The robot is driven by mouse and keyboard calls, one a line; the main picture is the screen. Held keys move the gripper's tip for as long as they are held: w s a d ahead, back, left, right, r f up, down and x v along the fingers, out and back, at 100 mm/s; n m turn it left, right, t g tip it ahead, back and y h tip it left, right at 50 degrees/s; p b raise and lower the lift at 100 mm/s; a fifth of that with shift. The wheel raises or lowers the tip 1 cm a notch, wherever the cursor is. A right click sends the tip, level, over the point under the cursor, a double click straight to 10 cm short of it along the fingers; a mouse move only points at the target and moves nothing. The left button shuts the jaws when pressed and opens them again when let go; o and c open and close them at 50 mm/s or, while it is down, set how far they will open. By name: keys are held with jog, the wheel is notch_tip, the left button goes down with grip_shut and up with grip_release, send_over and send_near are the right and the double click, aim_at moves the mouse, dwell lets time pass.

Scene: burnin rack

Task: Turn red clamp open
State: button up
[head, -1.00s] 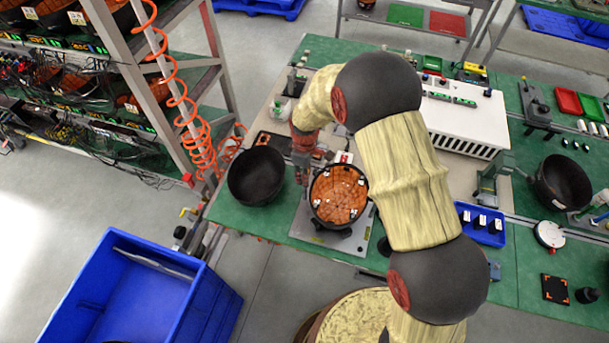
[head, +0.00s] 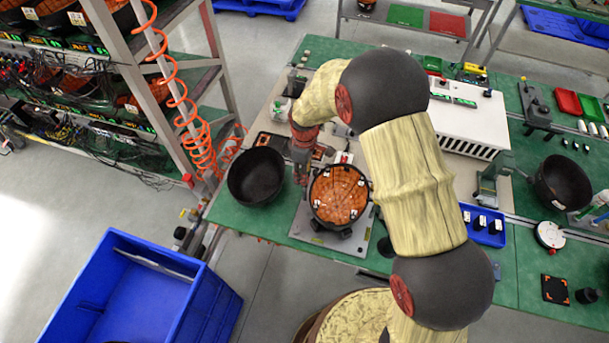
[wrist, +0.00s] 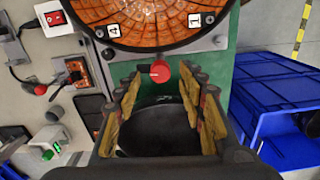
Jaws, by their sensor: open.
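The red clamp (wrist: 160,71) shows in the wrist view as a round red knob with a dark bar beside it, close to the rim of the orange-and-black round unit (wrist: 170,22). In the head view this unit (head: 338,194) sits on a grey plate on the green bench, and the clamp is hidden or too small to tell. My gripper (wrist: 160,95) is open, with its two yellow-padded fingers apart. The red knob appears between and just beyond the fingertips; I cannot tell whether they touch it. In the head view my gripper (head: 302,170) is just left of the unit.
A black bowl (head: 256,175) stands on the bench left of my gripper. A blue bin (head: 140,290) is on the floor at lower left. A steel rack (head: 165,80) with orange coiled hoses rises at the left. A red switch (wrist: 54,17) is near the unit.

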notch_tip(320, 180, up, 10)
dwell(0.3)
dwell(0.5)
